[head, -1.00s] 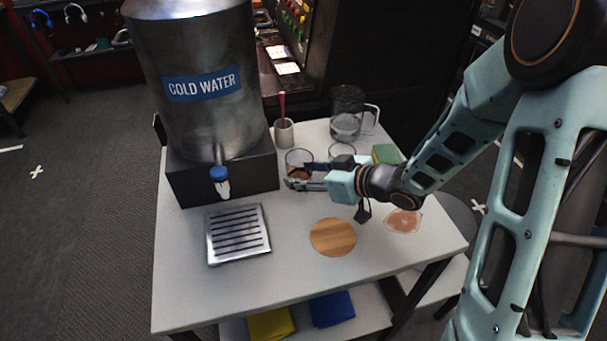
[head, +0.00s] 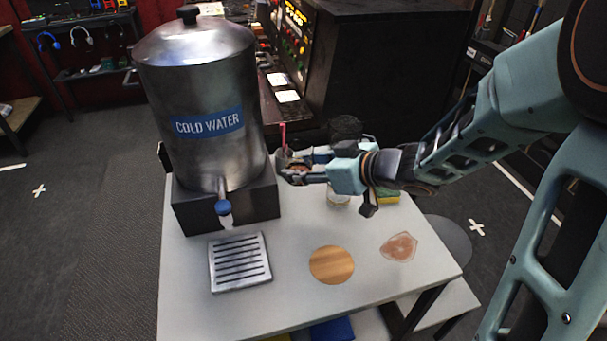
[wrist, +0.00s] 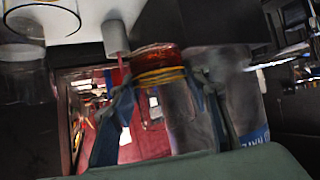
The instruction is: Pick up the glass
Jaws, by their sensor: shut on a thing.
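My gripper (head: 287,166) is shut on a glass (wrist: 163,75) and holds it above the back of the white table (head: 290,290), right of the water dispenser. In the wrist view, which is upside down, the glass sits between the two fingers and has an amber-red band at its base. In the head view the fingers hide most of this glass. A second glass (head: 338,201) stands on the table below my gripper, partly hidden by it.
The steel "COLD WATER" dispenser (head: 205,90) with a blue-topped tap (head: 223,207) stands at the left, above a slotted drip tray (head: 240,264). A wooden disc (head: 331,265), a pinkish coaster (head: 399,246) and a sponge (head: 388,196) lie on the table. The front is mostly clear.

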